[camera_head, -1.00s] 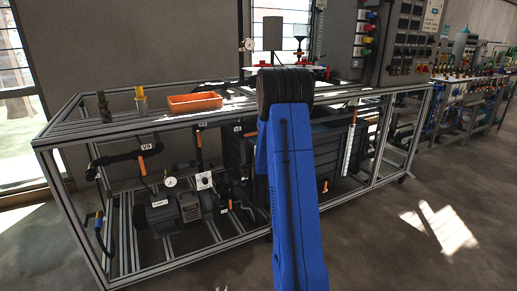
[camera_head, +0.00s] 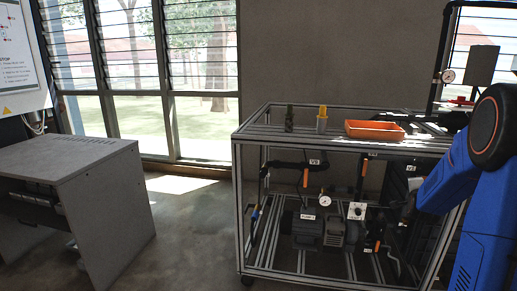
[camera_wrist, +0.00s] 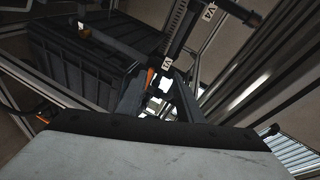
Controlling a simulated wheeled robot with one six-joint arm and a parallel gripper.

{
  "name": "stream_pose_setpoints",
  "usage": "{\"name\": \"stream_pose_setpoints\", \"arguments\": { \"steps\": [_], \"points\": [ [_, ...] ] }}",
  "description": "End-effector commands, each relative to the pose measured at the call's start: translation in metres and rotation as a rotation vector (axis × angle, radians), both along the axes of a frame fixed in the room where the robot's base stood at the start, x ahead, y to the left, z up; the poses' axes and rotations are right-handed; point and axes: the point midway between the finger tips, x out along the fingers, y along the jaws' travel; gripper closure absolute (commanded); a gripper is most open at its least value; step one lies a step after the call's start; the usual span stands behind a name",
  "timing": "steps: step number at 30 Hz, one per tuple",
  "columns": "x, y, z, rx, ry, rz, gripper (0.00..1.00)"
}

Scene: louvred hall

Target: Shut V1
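In the wrist view a pipe carries a white label V1 (camera_wrist: 166,63). A narrow orange handle (camera_wrist: 150,77) shows just beside and below that label, partly hidden. My gripper (camera_wrist: 158,100) reaches toward it from below, with its two dark fingers spread apart and a bright gap between them. The handle's upper part shows near the left fingertip; I cannot tell whether they touch. In the head view my blue arm covers the right side, and neither my gripper nor the V1 label can be made out there.
A metal frame rig (camera_head: 240,200) holds pipes, a pump (camera_head: 307,228) and a gauge (camera_head: 325,201). Another label, V4 (camera_wrist: 208,13), is close by in the wrist view. An orange tray (camera_head: 374,131) sits on top. A grey desk (camera_head: 62,160) stands left, with clear floor between.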

Motion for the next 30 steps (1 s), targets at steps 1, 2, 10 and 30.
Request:
{"name": "stream_pose_setpoints", "arguments": {
  "steps": [1, 2, 10, 30],
  "points": [
    [-0.005, 0.018, 0.009, -0.019, 0.034, 0.026, 0.67],
    [-0.009, 0.027, 0.013, -0.031, 0.059, 0.042, 0.67],
    [-0.052, 0.109, 0.035, -0.146, 0.281, 0.197, 0.67],
    [-0.238, 0.278, 0.047, -0.481, 0.754, 0.686, 0.67]
  ]
}}
